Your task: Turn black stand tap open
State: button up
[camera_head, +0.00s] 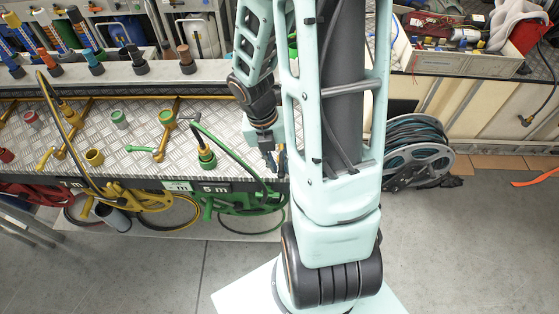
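I cannot pick out a black stand tap for certain; my arm covers part of the bench. My gripper (273,160) points down over the right part of the tread-plate bench (225,130), close to its front edge. Its fingers are small and dark, and I cannot tell whether they are apart or hold anything. Left of it, a green tap fitting (206,157) stands upright with a green hose leading off to the right. A yellow lever tap with a green cap (165,118) stands farther left.
Red, yellow and green hose reels (245,203) hang below the bench front. A grey reel with dark hose (415,150) stands on the floor at right. A tool crate (460,62) sits on the back counter. The grey floor in front is open.

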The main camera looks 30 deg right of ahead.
jog(key=shift+o, duration=0.5)
jog(key=shift+w+r, duration=0.1)
jog(key=shift+r, duration=0.2)
notch_tip(320, 180, up, 11)
jog(key=w+a, duration=0.1)
jog(key=a, duration=0.1)
jog(key=shift+w, duration=0.1)
